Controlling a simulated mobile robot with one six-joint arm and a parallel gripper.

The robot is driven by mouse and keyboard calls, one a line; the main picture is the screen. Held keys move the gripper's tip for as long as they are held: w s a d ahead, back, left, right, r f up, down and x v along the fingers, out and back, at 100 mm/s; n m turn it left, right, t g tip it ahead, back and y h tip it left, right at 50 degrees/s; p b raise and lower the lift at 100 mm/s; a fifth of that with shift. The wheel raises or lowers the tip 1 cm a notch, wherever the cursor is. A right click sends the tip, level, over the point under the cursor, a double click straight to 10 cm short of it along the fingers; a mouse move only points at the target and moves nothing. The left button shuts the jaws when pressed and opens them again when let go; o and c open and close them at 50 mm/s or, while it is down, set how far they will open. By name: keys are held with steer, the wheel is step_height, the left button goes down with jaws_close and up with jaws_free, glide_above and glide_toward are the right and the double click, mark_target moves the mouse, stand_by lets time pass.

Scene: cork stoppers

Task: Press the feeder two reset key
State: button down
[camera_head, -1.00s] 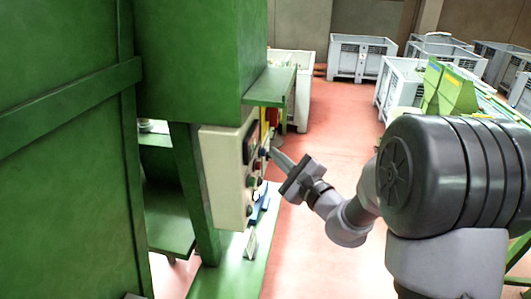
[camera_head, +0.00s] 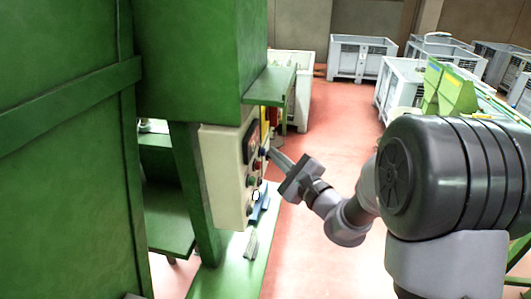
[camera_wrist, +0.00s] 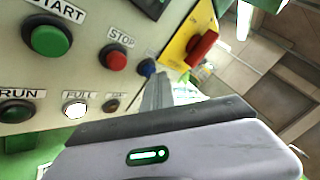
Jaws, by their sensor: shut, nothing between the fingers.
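The cream control box (camera_head: 222,180) hangs on the green machine at the left, its button face turned to the right. In the wrist view its panel (camera_wrist: 85,72) carries a green START button (camera_wrist: 48,38), a red STOP button (camera_wrist: 115,60) and a small blue button (camera_wrist: 147,67).
Lamps marked RUN (camera_wrist: 17,110) and FULL (camera_wrist: 75,108) sit below the buttons, the FULL one white. A red knob on a yellow plate (camera_wrist: 190,45) stands right of the fingers. A green ledge (camera_head: 270,87) juts out above the box.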

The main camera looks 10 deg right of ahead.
steer(key=shift+s+d, duration=0.2)
steer(key=shift+d, duration=0.4)
steer(key=d, duration=0.1)
steer(key=s+d+b, duration=0.1)
steer(key=d, duration=0.2)
steer(key=shift+s+d+b, duration=0.25)
steer(key=shift+d+b, duration=0.05)
steer(key=shift+d, duration=0.1)
